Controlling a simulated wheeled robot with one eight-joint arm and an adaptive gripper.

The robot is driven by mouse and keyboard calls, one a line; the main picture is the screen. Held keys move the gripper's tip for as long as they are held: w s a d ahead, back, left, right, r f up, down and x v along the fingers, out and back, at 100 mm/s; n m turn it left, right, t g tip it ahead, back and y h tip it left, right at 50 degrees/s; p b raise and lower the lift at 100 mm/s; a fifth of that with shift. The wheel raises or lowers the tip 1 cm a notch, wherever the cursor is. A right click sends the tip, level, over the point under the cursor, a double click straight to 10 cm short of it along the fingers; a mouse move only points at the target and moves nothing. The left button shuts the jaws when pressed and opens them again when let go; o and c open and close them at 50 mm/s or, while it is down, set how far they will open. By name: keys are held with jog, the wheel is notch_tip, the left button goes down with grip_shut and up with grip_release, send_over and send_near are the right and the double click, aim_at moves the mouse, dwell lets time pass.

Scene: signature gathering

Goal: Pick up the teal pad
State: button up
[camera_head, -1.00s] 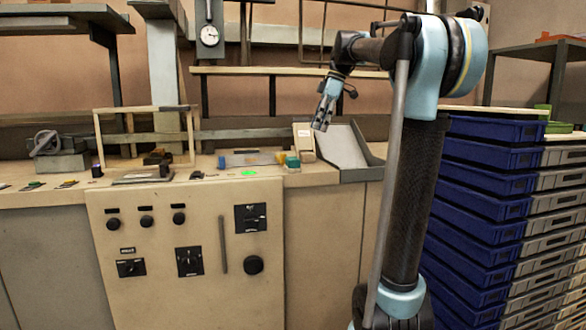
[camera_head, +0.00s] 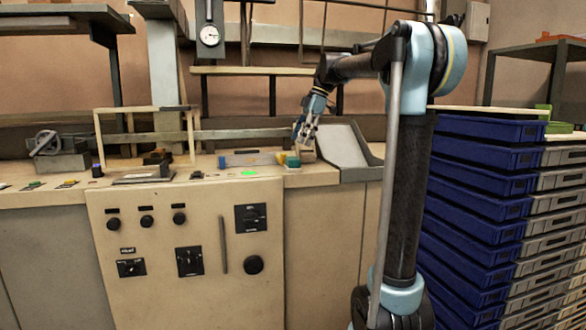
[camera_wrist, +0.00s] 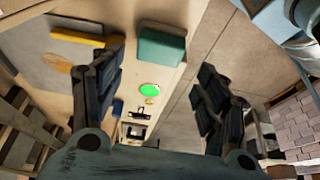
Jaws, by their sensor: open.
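The teal pad (camera_head: 292,161) is a small block on the worktop near its front edge. In the wrist view the teal pad (camera_wrist: 161,47) lies ahead, between the lines of the two fingers and toward the top. My gripper (camera_head: 299,138) is just above and slightly right of the pad in the head view, pointing down. In the wrist view my gripper (camera_wrist: 155,90) is open with wide-spread dark fingers and nothing between them. The pad appears apart from both fingers.
A grey tray (camera_head: 361,174) stands right of the pad. Left of it are a yellow piece (camera_head: 280,157), a blue piece (camera_head: 221,162) and a glowing green disc (camera_wrist: 149,89). A wooden frame (camera_head: 96,136) stands farther left. Blue crates (camera_head: 490,158) are stacked at right.

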aim_at(294, 158)
jog(key=shift+x, duration=3.8)
jog(key=c, duration=0.8)
